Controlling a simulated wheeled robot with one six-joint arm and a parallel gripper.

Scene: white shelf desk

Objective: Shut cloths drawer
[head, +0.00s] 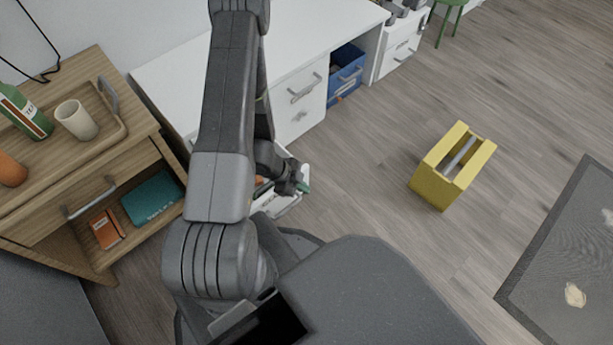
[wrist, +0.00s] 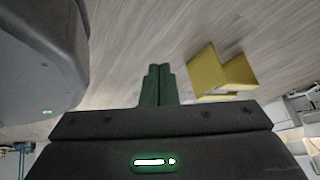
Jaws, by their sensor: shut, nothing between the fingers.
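The white desk (head: 172,84) stands along the wall, at the upper middle of the head view. A pulled-out white drawer (head: 285,206) shows beside my arm, with orange and pale things in it. My arm hides much of this drawer, and I cannot read a label saying it is the cloths drawer. My gripper (head: 304,187) is at the drawer's right side in the head view; I cannot tell whether it touches. In the wrist view, the green fingers of my gripper (wrist: 157,84) are together, with nothing between them.
A yellow open-topped box (head: 437,188) stands on the floor to the right and also shows in the wrist view (wrist: 212,75). A wooden cabinet (head: 50,235) is at left. A blue bin (head: 346,76) sits under the desk. Floor between drawer and yellow box is clear.

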